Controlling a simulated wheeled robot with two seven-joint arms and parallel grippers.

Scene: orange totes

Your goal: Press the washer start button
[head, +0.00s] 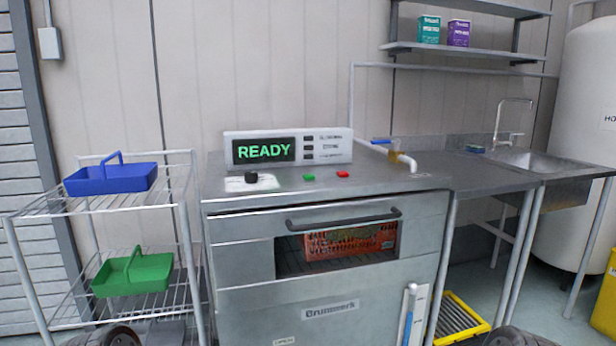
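The washer (330,310) is a steel cabinet in the middle of the head view, with a closed front, a bar handle (345,217) and a window. An orange tote (345,241) shows behind the window. The display (264,150) on top reads READY in green. On the top surface are a black knob (251,177), a green button (309,177) and a red button (343,174). No label by the two buttons is readable. Neither gripper shows; only dark rounded parts, probably mine, show at the bottom edge.
A wire rack (183,215) stands left with a blue caddy (111,178) and a green caddy (133,274). A sink counter (490,178) adjoins on the right. The space above the buttons is clear.

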